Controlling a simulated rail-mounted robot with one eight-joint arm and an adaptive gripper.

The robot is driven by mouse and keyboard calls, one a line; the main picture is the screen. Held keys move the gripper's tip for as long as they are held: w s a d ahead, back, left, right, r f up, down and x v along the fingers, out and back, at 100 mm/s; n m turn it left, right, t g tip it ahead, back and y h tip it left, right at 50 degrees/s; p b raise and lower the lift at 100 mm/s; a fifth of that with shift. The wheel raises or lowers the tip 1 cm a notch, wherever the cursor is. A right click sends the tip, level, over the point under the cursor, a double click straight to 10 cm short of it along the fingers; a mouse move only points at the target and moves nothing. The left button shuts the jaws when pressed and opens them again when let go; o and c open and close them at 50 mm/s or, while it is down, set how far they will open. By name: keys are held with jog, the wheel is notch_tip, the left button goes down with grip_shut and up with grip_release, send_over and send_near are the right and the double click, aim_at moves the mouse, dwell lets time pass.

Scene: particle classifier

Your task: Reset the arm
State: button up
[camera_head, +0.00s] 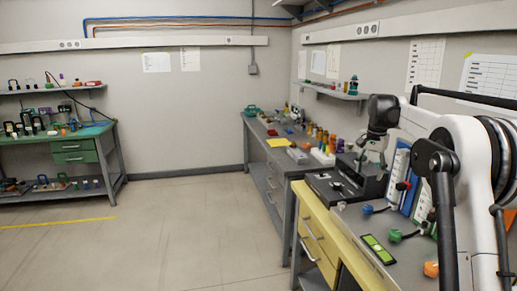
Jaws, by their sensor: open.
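My arm shows at the right side of the head view, with a white link and black tubes. My gripper (373,160) hangs from a dark wrist and points down, with its silver fingers apart and nothing seen between them. It appears in front of or just above a black boxy device (345,183) on the near right workbench (352,218). I cannot tell whether the fingertips touch the device.
Blue-knobbed (367,209), green-knobbed (394,235) and orange-knobbed (431,269) parts and a green level-like item (378,249) lie on the near bench. A grey bench (275,142) with bottles stands behind. A green bench (75,145) is far left. The floor (170,230) between is clear.

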jog(key=s+a+r+n+t, duration=0.1)
jog(key=s+a+r, duration=0.25)
jog(key=s, duration=0.35)
jog(key=s+a+r+n+t, duration=0.1)
jog(key=s+a+r+n, duration=0.15)
jog(key=s+a, duration=0.35)
jog(key=s+a+r+n+t, duration=0.1)
jog(key=s+a+r, duration=0.25)
jog(key=s, duration=0.45)
jog(key=s+a+f+n+t, duration=0.1)
jog(key=s+f, duration=0.3)
jog(key=s, duration=0.4)
jog(key=s+a+f+n+t, duration=0.1)
jog(key=s+a+f, duration=0.3)
jog(key=s, duration=0.5)
jog(key=s+a+f+n+t, duration=0.1)
jog(key=s+a+f+n, duration=0.1)
jog(key=s+f, duration=0.3)
jog(key=s, duration=0.4)
jog(key=shift+a+n, duration=0.35)
jog(key=shift+a, duration=0.05)
